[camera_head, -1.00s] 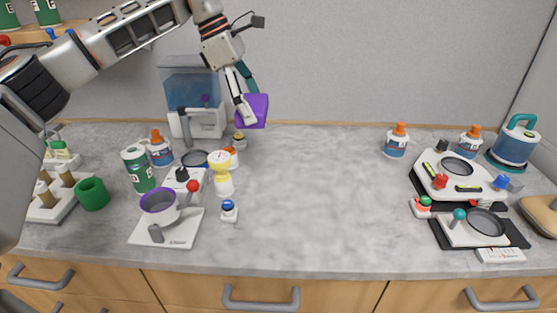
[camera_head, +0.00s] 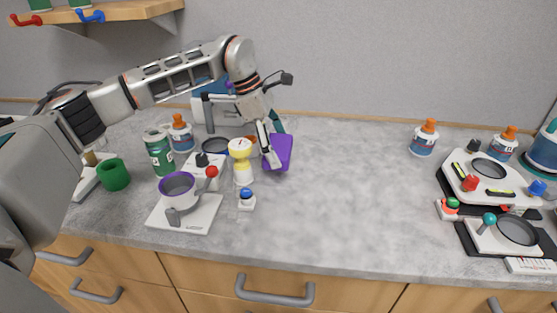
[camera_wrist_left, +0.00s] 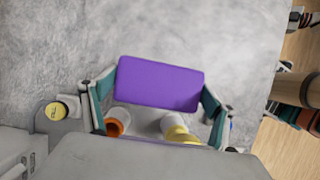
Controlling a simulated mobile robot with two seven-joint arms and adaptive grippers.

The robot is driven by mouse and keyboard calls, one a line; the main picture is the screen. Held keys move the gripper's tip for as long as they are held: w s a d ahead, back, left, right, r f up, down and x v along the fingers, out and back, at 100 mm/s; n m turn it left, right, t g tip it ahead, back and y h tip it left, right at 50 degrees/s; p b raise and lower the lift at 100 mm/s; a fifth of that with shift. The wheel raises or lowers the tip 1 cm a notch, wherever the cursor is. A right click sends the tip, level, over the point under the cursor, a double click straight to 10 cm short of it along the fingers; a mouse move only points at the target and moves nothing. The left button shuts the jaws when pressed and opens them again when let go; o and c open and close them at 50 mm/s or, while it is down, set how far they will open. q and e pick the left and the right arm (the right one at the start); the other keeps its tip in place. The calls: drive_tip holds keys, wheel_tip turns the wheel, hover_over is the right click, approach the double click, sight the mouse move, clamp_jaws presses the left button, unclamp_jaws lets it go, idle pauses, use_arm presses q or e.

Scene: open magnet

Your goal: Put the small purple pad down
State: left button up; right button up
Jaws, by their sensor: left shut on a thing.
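The small purple pad (camera_head: 279,151) is in my left gripper (camera_head: 272,148), in the middle of the head view. It also shows in the left wrist view (camera_wrist_left: 160,83), where the gripper's two fingers are on its left and right ends. My left gripper (camera_wrist_left: 158,98) is shut on it. The pad is tilted in the head view and is low over the grey counter (camera_head: 340,200), just right of the yellow-topped bottle. I cannot tell whether its lower edge touches the counter. My right gripper is not in view.
The yellow-topped bottle (camera_head: 241,172) and a small blue-topped item (camera_head: 246,200) stand left of the pad. A white device with a purple-rimmed cup (camera_head: 178,186) is further left. White devices (camera_head: 487,174) and an orange-capped bottle (camera_head: 424,139) are at the right. The counter's middle is clear.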

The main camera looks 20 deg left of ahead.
use_arm(q)
wheel_tip(320, 180, down, 4)
drive_tip(key=shift+f, duration=0.2)
drive_tip(key=shift+r, duration=0.1)
drive_tip(key=o, duration=0.9)
drive_tip(key=shift+f, duration=0.2)
